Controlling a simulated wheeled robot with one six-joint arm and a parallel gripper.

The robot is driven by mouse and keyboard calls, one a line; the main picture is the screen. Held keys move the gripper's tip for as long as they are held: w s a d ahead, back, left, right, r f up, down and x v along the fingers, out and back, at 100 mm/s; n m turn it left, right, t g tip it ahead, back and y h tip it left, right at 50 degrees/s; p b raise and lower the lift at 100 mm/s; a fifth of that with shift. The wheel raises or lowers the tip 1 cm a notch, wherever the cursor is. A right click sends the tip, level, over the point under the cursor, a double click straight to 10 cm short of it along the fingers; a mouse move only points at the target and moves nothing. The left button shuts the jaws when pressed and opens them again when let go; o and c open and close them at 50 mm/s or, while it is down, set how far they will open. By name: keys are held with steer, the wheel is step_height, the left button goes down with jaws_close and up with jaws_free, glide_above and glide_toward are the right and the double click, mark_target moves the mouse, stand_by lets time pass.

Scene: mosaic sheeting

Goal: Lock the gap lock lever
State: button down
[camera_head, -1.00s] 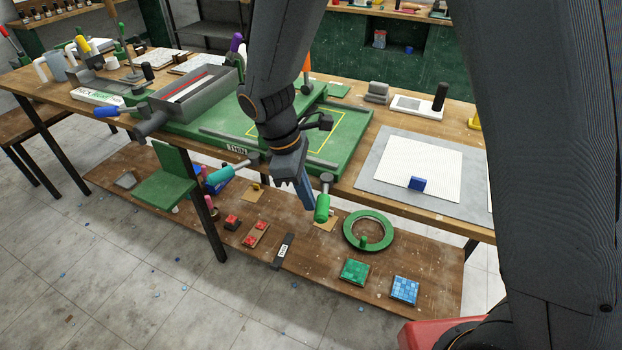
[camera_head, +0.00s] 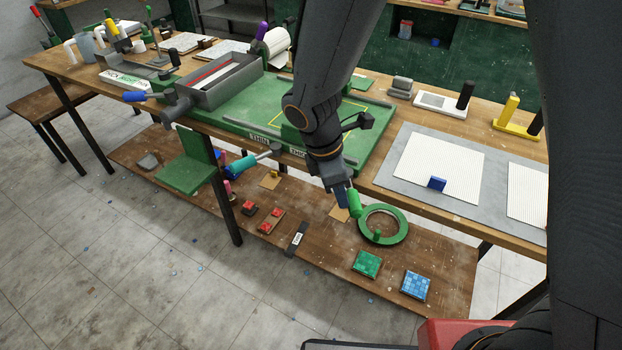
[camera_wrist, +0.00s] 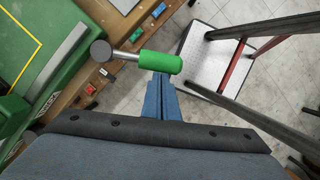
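A lever with a green handle (camera_head: 354,203) hangs at the front edge of the green press bed, right end. In the wrist view its handle (camera_wrist: 161,62) lies across the fingertips, with a silver rod leading to a round grey hub (camera_wrist: 101,50). My gripper (camera_head: 346,194) is just left of this handle in the head view and appears to touch it. Its blue fingers (camera_wrist: 161,92) look closed together and grip nothing. The hub is hidden behind my gripper in the head view. A teal-handled lever (camera_head: 243,165) and a blue-handled lever (camera_head: 135,97) are farther left. I cannot read which is the gap lock.
The green press bed (camera_head: 372,157) is on the wooden table. The lower shelf (camera_head: 330,262) holds a green ring (camera_head: 405,232), a green tile (camera_head: 367,264) and a blue tile (camera_head: 416,285). A grey mat (camera_head: 482,211) lies right of the bed. A step stool (camera_wrist: 215,62) shows in the wrist view.

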steer(key=shift+s+d, duration=0.1)
steer(key=shift+d, duration=0.05)
steer(key=s+a+r, duration=0.1)
steer(key=a+r, duration=0.5)
steer(key=r, duration=0.4)
steer(key=shift+a+r+b, duration=0.35)
stand_by(0.3)
steer(key=s+d+f+m+y+b, duration=0.1)
steer(key=d+f+m, duration=0.2)
steer(key=d+m, duration=0.7)
steer(key=s+d+f+m+y+b, duration=0.1)
steer(key=d+f+m+y+b, duration=0.1)
steer(key=d+m, duration=0.8)
steer(key=d+f, duration=0.1)
steer(key=d, duration=0.2)
steer(key=shift+s+d+f+m+t, duration=0.15)
steer(key=shift+s+f+m+t, duration=0.15)
steer(key=shift+m, duration=0.1)
steer(key=shift+w, duration=0.1)
